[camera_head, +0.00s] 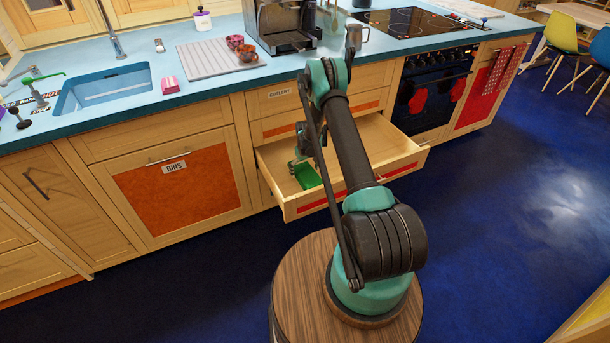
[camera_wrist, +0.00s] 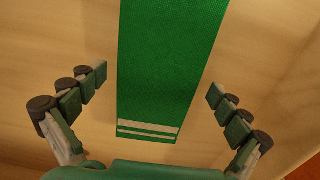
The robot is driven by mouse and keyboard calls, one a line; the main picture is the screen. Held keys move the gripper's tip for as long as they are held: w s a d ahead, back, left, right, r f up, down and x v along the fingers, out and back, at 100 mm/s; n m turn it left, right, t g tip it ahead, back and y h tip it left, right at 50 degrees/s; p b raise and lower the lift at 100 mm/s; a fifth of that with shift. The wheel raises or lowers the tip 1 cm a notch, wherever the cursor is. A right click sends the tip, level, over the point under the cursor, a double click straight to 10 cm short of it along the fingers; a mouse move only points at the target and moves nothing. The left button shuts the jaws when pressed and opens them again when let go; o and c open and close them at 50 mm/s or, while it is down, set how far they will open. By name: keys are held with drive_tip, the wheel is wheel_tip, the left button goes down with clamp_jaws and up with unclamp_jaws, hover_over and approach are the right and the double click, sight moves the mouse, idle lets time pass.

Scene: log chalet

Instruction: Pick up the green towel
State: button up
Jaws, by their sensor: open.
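The green towel (camera_wrist: 168,65) lies flat on the wooden bottom of an open drawer. In the wrist view it runs down from the top edge, with two pale stripes near its lower end. My gripper (camera_wrist: 158,92) is open above it, with one finger on each side of the towel and bare wood showing between each finger and the towel. In the head view a part of the towel (camera_head: 306,176) shows inside the drawer, and my gripper (camera_head: 297,162) reaches down over it. The remaining gap above the towel is hard to judge.
The open drawer (camera_head: 408,163) has raised wooden walls around the towel. A blue countertop (camera_head: 215,85) runs above it, with a coffee machine (camera_head: 287,27) over the drawer. An oven (camera_head: 432,90) stands to the right.

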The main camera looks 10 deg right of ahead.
drive_tip(key=shift+f, duration=0.1)
drive_tip(key=c, duration=1.1)
